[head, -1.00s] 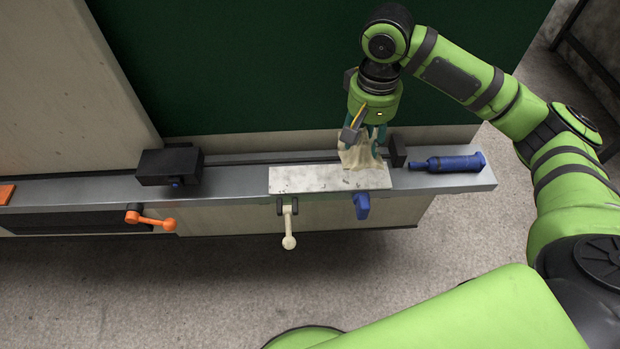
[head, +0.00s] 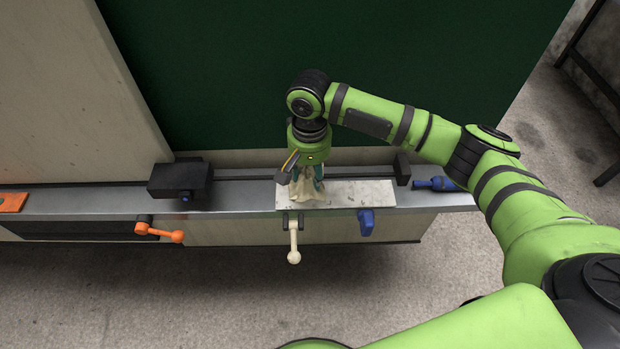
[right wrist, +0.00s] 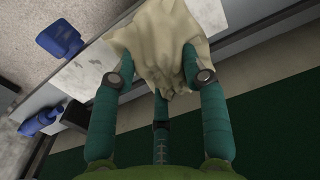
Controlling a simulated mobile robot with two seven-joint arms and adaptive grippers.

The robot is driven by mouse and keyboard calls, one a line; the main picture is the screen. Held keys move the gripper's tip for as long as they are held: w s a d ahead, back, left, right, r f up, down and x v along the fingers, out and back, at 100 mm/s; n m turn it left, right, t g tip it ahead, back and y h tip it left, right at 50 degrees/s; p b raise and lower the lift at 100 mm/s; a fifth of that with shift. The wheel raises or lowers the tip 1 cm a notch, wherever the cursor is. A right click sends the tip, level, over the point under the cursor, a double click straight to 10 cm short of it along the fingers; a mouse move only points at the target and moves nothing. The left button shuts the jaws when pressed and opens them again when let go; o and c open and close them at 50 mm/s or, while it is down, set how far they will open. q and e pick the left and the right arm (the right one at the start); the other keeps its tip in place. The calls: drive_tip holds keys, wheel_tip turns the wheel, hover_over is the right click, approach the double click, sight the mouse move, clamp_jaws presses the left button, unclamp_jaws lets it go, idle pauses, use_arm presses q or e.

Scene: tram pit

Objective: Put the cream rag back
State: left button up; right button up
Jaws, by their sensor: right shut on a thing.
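The cream rag (head: 310,199) is bunched in my right gripper (head: 308,180). In the head view it hangs at the left part of a pale speckled plate (head: 365,193) on the grey ledge. I cannot tell whether its lower edge touches the plate. In the right wrist view the rag (right wrist: 158,40) spreads between the teal fingers of the right gripper (right wrist: 160,80), which are shut on it. A cream lever (head: 294,240) hangs on the ledge front just below the rag. My left gripper is not in view.
A black block (head: 180,181) stands on the ledge to the left, with an orange lever (head: 160,233) below it. A blue clip (head: 366,222) hangs at the front edge. A blue tool (head: 437,184) lies at the right end, partly behind my arm. A dark green panel (head: 400,60) rises behind.

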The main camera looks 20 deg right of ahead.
sight(310, 183)
wheel_tip(310, 183, down, 3)
drive_tip(key=shift+r+p, duration=0.15)
drive_tip(key=shift+p, duration=1.05)
drive_tip(key=shift+f, duration=0.3)
drive_tip(key=shift+f, duration=0.1)
drive_tip(key=o, duration=1.1)
drive_tip(key=shift+o, duration=0.2)
